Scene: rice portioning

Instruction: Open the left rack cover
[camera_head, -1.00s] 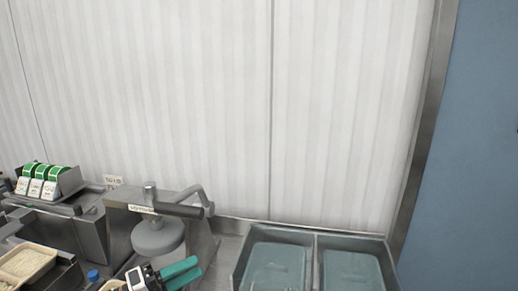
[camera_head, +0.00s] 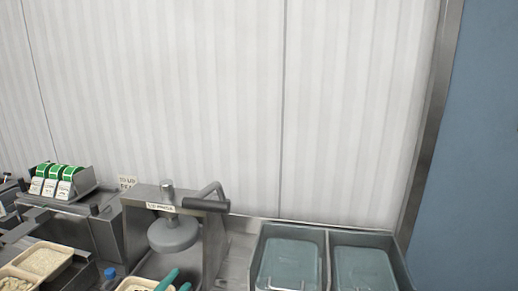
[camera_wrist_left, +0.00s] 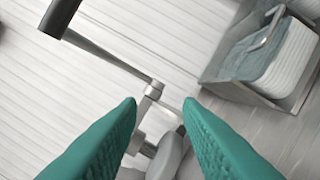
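The grey rack (camera_head: 328,238) stands at the lower right in the head view, with two bays side by side. Its left bay holds a blue-green panel (camera_head: 290,263), which looks like the left cover lying flat. A similar panel (camera_head: 364,268) lies in the right bay. My left gripper (camera_head: 177,283) shows only its green fingertips at the bottom edge, left of the rack and apart from it. In the left wrist view its fingers (camera_wrist_left: 160,105) are spread with nothing clearly between them. My right gripper is out of view.
A metal press (camera_head: 145,190) with a round plate (camera_head: 173,236) and a lever handle (camera_head: 206,204) stands just beyond my left gripper. Rice containers (camera_head: 44,260) and a holder with green-and-white packets (camera_head: 65,178) are at left. The wall (camera_head: 200,90) is close behind.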

